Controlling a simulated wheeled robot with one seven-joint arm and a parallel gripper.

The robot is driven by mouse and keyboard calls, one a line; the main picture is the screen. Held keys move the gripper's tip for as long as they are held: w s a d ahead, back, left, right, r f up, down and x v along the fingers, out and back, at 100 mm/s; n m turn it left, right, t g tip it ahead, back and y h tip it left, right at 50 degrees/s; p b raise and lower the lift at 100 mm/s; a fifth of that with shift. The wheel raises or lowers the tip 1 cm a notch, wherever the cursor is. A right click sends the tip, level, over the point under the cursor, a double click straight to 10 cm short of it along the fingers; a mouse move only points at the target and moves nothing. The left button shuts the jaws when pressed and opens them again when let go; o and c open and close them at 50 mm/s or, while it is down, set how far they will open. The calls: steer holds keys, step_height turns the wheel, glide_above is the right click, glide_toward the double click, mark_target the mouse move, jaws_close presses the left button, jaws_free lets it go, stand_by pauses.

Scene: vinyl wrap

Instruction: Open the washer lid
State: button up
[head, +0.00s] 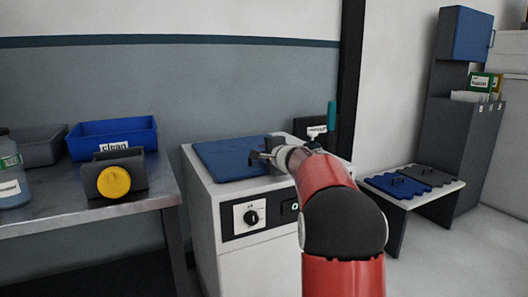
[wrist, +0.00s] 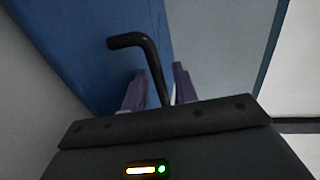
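The washer (head: 232,240) is a white box with a black control panel and dial on its front. Its blue lid (head: 225,160) lies flat on top and looks shut. My gripper (head: 258,157) is at the lid's right side. In the wrist view, the black bent handle (wrist: 130,41) stands out from the blue lid (wrist: 75,30). The two purple fingers of my gripper (wrist: 161,82) are on either side of the handle's bar, with small gaps showing, so the gripper looks open around it. The handle's lower end is hidden behind the gripper body.
A metal table (head: 80,212) at the left holds a blue bin (head: 138,133), a dark holder with a yellow round thing (head: 113,182) and a bottle (head: 12,180). A low bench (head: 415,205) with blue and grey pieces stands at the right. A wall is behind the washer.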

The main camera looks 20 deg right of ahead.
steer(key=shift+w, duration=0.1)
jaws_close()
stand_by(0.3)
